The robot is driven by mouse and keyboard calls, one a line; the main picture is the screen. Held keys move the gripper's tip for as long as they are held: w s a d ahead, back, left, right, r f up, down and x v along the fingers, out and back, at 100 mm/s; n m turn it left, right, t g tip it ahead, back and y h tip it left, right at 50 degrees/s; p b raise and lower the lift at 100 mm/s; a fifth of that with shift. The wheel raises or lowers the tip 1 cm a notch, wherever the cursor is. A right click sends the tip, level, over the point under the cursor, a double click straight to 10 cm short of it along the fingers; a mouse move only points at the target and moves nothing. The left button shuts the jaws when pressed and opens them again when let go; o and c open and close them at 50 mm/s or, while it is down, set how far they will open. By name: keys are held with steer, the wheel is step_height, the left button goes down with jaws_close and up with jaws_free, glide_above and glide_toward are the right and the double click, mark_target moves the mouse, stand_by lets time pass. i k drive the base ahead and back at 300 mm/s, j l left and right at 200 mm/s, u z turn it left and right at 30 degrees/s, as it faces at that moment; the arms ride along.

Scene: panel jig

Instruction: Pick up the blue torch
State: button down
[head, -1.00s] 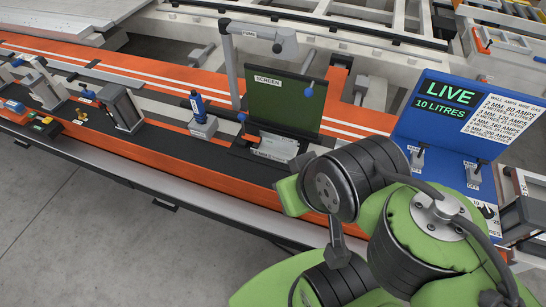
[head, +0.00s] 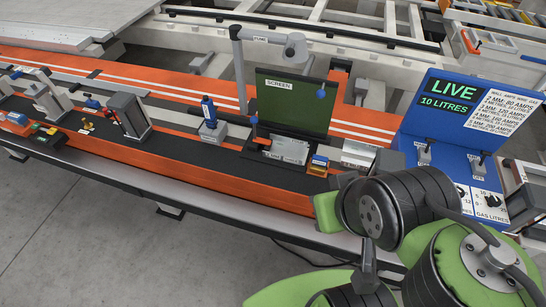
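A blue upright cylinder with a dark tip (head: 209,108), which looks like the blue torch, stands in a small grey holder (head: 212,131) on the bench. It is left of the green panel marked SCREEN (head: 290,103). I cannot read any label on it. My green and black arm fills the lower right, well to the right of the cylinder and apart from it. My gripper is not visible in the head view.
A blue panel reading LIVE 10 LITRES (head: 455,100) stands at the right. The grey floor (head: 80,240) in front is clear.

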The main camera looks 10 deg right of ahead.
mark_target(207, 105)
steer(key=i+j+u, duration=0.35)
steer(key=i+j, duration=0.2)
steer(key=j, duration=0.15)
steer(key=i+j+u, duration=0.4)
steer(key=i+j, duration=0.15)
steer(key=i, duration=0.05)
